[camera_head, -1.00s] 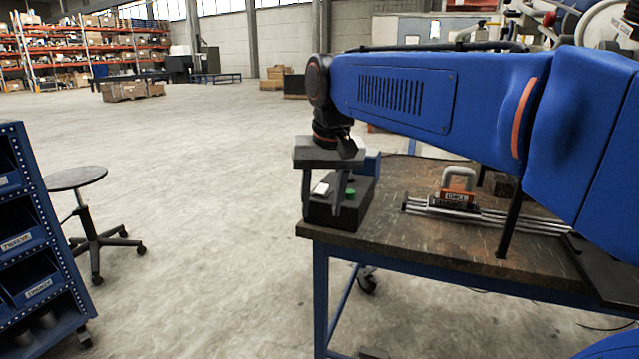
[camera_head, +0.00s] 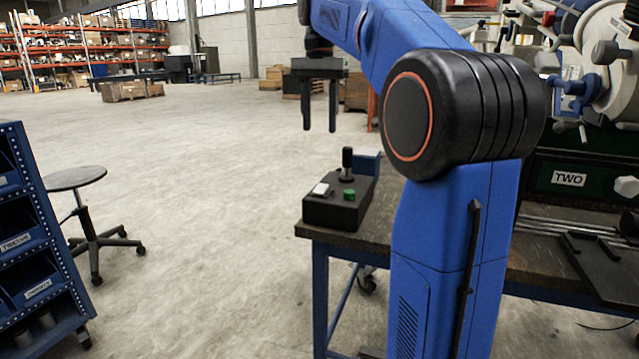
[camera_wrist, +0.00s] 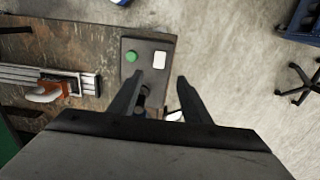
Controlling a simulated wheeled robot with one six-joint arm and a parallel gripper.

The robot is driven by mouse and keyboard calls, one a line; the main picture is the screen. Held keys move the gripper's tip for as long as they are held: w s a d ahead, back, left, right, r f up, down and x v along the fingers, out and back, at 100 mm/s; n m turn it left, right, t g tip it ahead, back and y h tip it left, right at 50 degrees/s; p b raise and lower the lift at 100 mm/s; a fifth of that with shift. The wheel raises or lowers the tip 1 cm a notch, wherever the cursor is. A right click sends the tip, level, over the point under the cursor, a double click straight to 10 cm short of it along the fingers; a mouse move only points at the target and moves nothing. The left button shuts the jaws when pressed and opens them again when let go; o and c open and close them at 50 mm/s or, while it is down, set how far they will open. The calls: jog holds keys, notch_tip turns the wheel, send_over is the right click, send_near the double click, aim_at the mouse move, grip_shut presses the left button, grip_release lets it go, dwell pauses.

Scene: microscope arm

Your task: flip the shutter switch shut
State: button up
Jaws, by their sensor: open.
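A black control box (camera_head: 335,210) sits at the left corner of the workbench. On its top are a white rocker-like switch (camera_head: 321,189), a green button (camera_head: 349,194) and an upright black lever (camera_head: 347,165). I cannot tell by label which one is the shutter switch. My gripper (camera_head: 320,125) hangs above the box, fingers down, open and empty, touching nothing. In the wrist view my gripper (camera_wrist: 157,80) has its fingers apart over the box (camera_wrist: 148,45); the green button (camera_wrist: 132,56) and white switch (camera_wrist: 159,60) show beyond the fingertips. The lever is mostly hidden there.
A blue block (camera_head: 367,163) stands behind the box. A rail with an orange clamp (camera_wrist: 45,92) lies on the bench (camera_wrist: 90,35). A stool (camera_head: 75,180) and blue bin rack (camera_head: 35,250) stand at left. My arm hides much of the bench.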

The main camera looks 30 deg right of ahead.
aim_at(319, 190)
notch_tip(319, 190, down, 17)
jog(key=shift+f, duration=0.1)
dwell(0.5)
jog(key=shift+c, duration=0.4)
